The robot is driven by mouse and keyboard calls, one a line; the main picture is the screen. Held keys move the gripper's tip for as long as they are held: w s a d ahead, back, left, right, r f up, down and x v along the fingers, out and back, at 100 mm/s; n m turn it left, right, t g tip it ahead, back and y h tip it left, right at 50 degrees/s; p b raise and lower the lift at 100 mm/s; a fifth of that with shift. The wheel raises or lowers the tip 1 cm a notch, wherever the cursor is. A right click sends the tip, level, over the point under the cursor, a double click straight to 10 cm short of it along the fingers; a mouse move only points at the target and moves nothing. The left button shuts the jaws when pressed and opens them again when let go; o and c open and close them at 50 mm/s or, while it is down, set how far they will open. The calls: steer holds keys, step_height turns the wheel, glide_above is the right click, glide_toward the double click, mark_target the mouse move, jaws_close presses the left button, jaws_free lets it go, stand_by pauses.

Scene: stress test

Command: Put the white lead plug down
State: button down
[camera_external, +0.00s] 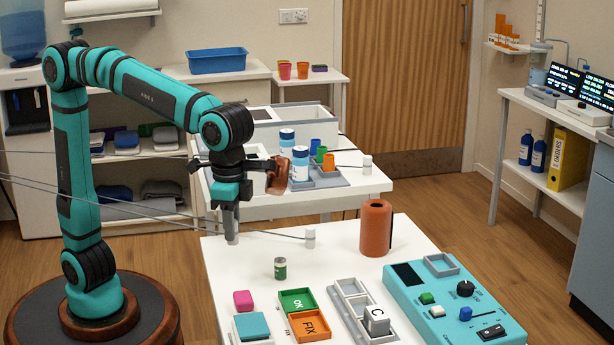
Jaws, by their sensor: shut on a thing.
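My gripper (230,226) points down over the far left corner of the white front table (345,238). It is shut on a pale plug (232,239), which looks like the white lead plug. Its lower end is close to the tabletop; I cannot tell whether it touches. A second pale plug (310,237) stands on the table to the right, with a thin grey lead running left from it past my gripper. A third pale plug (367,163) is on the table behind. The jaws hide the top of the held plug.
An orange-brown canister (376,228) and small green tin (280,268) stand nearby. The OK tray (297,301), FIX tray (310,326), grey compartment tray (349,302) and teal panel (438,300) fill the front. Thin leads cross at left. Table is bare between canister and tin.

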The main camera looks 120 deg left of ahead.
steer(key=w+a+r+n, duration=0.2)
steer(key=a+n, duration=0.1)
steer(key=a, duration=0.7)
steer(key=w+a+r+n, duration=0.1)
steer(key=w+a+n, duration=0.15)
steer(key=a, duration=0.75)
steer(key=w+a+r+n, duration=0.2)
steer(key=a+n, duration=0.1)
steer(key=a, duration=0.7)
steer(key=s+a+r+n, duration=0.1)
steer(key=s+a+n, duration=0.2)
steer(key=a, duration=0.6)
steer(key=s+a+r+n, duration=0.1)
steer(key=s+a+n, duration=0.1)
steer(key=a, duration=0.7)
steer(key=s+a+r+n, duration=0.1)
steer(key=s+a+n, duration=0.2)
steer(key=a, duration=0.7)
steer(key=shift+w+d+f, duration=0.1)
steer(key=shift+f, duration=2.35)
steer(key=shift+w+d+f, duration=0.1)
steer(key=shift+f, duration=2.35)
steer(key=shift+f, duration=0.1)
steer(key=c, duration=1.3)
jaws_free()
steer(key=shift+o, duration=0.2)
step_height(320, 180, up, 12)
